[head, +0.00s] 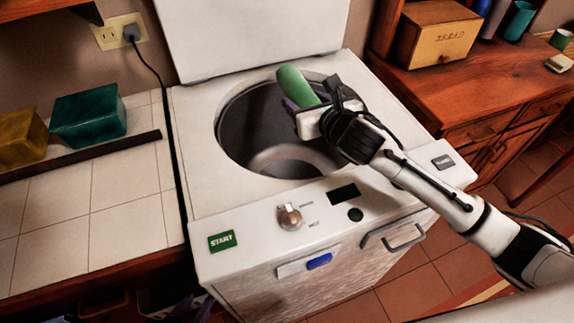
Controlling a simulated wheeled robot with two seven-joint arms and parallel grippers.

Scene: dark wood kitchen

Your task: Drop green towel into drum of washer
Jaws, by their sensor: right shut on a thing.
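The white washer (192,160) stands in the middle of the head view with its lid (250,35) raised. Its round drum (250,125) is open at the top and looks empty where I can see inside. The green towel (297,86) looks like a rolled cylinder. My right gripper (303,104), on the arm from the right, is shut on the towel and holds it over the back right part of the drum opening. The arm and gripper hide the drum's right rim. My left gripper is not in view.
A tiled counter (125,205) at left holds a teal box (90,115) and a yellow box (20,138). A wooden cabinet (480,90) at right bears a wooden box (437,35) and cups. The washer's front panel has a knob (289,217) and a green START label (222,241).

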